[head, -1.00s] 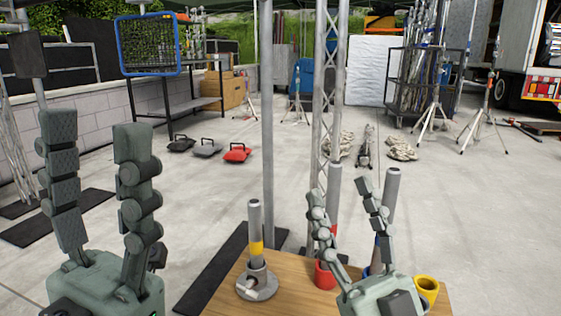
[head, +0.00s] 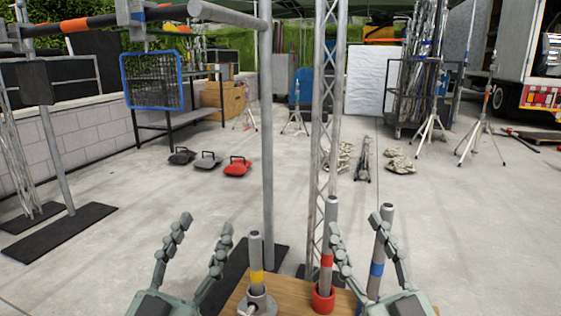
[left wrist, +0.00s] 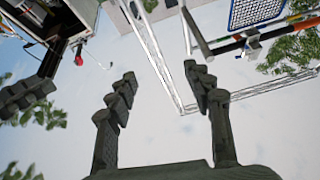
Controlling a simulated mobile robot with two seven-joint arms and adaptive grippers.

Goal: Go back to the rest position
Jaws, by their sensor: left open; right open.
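My left gripper (head: 205,225) is low in the head view, left of the wooden table, with its fingers apart and pointing up. It also shows open and empty in the left wrist view (left wrist: 160,74). My right gripper (head: 355,224) is open at the table's right part, in front of the tubes. A grey tube with a yellow band (head: 256,256) stands upright in a grey round base. A tube with a red band (head: 329,240) stands in a red holder (head: 322,301). A tube with a blue band (head: 381,240) stands behind my right gripper, its foot hidden.
The wooden table (head: 285,296) is at the bottom edge. A grey post (head: 266,150) and a lattice truss (head: 320,130) rise behind it. Black, grey and red weights (head: 237,168) lie on the floor. Open concrete spreads right and left.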

